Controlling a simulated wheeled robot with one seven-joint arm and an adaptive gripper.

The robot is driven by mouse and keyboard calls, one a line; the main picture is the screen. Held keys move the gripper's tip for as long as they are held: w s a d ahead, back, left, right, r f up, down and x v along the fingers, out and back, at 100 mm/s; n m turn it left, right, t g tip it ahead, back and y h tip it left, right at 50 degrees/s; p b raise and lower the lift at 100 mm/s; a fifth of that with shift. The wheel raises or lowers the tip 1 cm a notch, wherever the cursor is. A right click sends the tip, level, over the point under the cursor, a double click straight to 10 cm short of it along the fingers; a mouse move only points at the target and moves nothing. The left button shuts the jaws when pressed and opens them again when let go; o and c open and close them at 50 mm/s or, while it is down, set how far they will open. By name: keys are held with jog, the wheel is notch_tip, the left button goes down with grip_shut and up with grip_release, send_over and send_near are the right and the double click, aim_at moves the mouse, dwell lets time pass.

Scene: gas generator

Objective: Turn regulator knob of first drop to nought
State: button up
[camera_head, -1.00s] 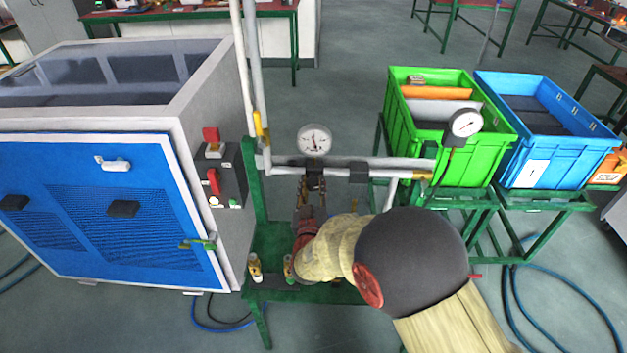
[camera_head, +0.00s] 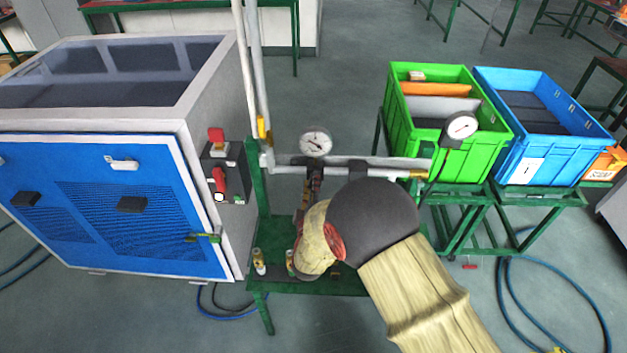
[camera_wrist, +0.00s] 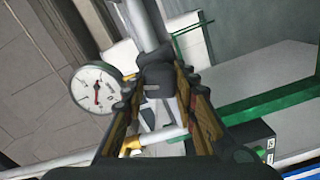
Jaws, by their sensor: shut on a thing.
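The black regulator knob (camera_wrist: 158,76) sits between the two fingers of my gripper (camera_wrist: 163,92) in the wrist view. The fingers are shut on it, one on each side. In the head view my gripper (camera_head: 314,187) is at the pipe just below the round white gauge (camera_head: 316,143), and it mostly hides the knob. The gauge also shows left of the fingers in the wrist view (camera_wrist: 96,88).
A second gauge (camera_head: 461,126) stands on the pipe at right, before a green crate (camera_head: 468,158) and a blue crate (camera_head: 560,172). A blue-fronted cabinet (camera_head: 120,235) with red switches (camera_head: 219,180) stands at left.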

jog(key=shift+f+n+p, duration=0.1)
jog(key=shift+n+p, duration=0.75)
jog(key=shift+n, duration=1.05)
jog(key=o, duration=1.1)
jog(key=shift+a, duration=0.1)
jog(key=shift+c, duration=0.2)
jog(key=shift+o, duration=0.5)
jog(key=s, duration=1.2)
jog(key=shift+a, duration=0.15)
